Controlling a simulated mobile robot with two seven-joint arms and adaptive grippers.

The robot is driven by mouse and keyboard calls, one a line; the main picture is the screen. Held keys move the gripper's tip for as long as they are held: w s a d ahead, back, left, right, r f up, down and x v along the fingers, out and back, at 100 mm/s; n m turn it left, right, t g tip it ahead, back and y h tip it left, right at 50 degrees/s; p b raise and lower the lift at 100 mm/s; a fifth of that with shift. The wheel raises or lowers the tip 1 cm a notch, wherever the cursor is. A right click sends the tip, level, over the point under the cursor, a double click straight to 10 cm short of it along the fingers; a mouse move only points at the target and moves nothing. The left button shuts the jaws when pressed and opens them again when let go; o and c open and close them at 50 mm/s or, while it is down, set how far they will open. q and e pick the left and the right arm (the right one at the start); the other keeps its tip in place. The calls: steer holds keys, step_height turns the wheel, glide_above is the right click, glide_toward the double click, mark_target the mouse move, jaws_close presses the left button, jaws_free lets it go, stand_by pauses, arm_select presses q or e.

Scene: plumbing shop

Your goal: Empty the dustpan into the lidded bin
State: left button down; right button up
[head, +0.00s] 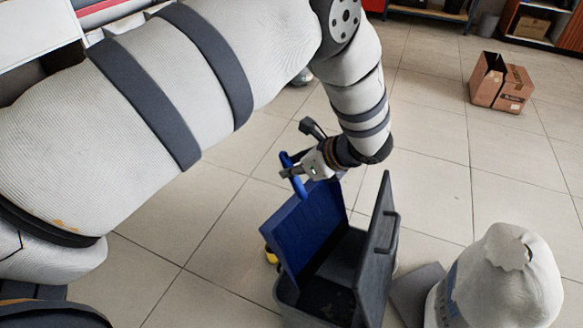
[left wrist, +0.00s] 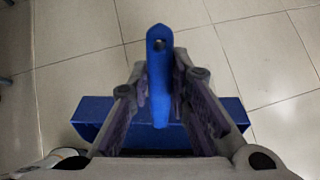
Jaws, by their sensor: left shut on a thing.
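My left gripper (head: 302,170) is shut on the blue handle of the dustpan; in the left wrist view the handle (left wrist: 160,85) stands between the two fingers (left wrist: 160,88). The blue dustpan (head: 303,228) is steeply tilted, its pan at the left side of the dark grey bin's opening. I cannot tell whether it touches the rim. The bin (head: 287,292) is open, with its lid (head: 378,245) standing up on the right. Dark specks show low inside the bin; I cannot tell whether any litter is on the pan. My right gripper is not in view.
A whitish sack (head: 505,285) stands close to the right of the bin, with a grey flat piece (head: 412,290) between them. A small yellow thing (head: 270,254) shows beside the dustpan. An open cardboard box (head: 500,85) stands farther back. The tiled floor between is clear.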

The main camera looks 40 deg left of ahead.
arm_select(q)
step_height(320, 180, down, 2)
steer(key=shift+f, duration=0.1)
step_height(320, 180, up, 4)
steer(key=shift+f+p, duration=0.15)
steer(key=shift+p, duration=0.35)
step_height(320, 180, down, 3)
steer(key=shift+f+b, duration=0.2)
steer(key=shift+b, duration=0.35)
steer(key=a+f+h+b, duration=0.5)
steer(key=a, duration=0.3)
steer(key=a+f+h+b, duration=0.5)
steer(key=a, duration=0.4)
steer(key=shift+w+h, duration=0.25)
steer(key=shift+h, duration=0.15)
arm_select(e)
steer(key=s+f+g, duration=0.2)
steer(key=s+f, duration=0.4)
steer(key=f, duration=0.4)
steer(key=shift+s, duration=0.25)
